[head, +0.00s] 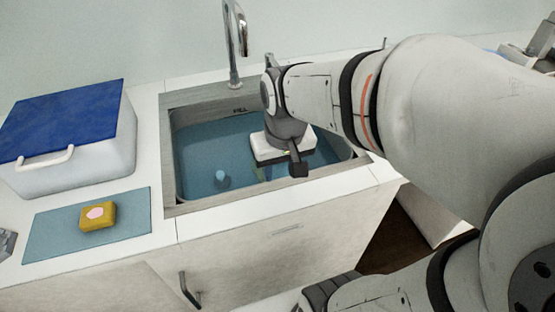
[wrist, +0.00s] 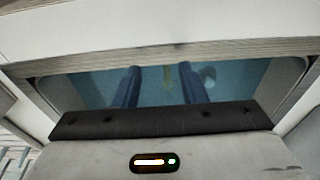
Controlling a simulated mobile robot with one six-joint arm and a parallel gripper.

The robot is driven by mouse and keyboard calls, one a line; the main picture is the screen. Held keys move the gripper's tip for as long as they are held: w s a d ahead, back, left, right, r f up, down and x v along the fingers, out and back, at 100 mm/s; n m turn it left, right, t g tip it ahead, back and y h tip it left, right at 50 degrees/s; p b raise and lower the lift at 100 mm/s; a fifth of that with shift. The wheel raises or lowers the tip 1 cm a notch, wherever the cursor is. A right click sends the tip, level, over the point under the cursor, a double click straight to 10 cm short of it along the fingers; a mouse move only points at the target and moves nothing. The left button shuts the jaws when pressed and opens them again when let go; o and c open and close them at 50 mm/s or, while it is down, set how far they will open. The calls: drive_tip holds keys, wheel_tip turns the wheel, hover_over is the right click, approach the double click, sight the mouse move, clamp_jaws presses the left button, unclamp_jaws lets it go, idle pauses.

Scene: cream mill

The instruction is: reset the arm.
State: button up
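My gripper (wrist: 160,80) is over the sink, pointing down. In the wrist view its two blue fingers stand wide apart with nothing held between them. In the head view my gripper (head: 280,165) hangs inside the sink opening, and its fingers are mostly hidden by the wrist housing. My arm reaches in from the right of the head view.
The sink (head: 187,208) holds blue water with a small blue object (head: 221,178) in it. A chrome faucet (head: 235,45) rises behind. At left are a blue-lidded white box (head: 95,155), a blue mat (head: 50,235) and a yellow block (head: 97,217) on the mat.

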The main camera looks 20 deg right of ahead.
drive_tip(key=shift+s+d, duration=0.1)
drive_tip(key=shift+s, duration=1.75)
drive_tip(key=shift+r, duration=0.1)
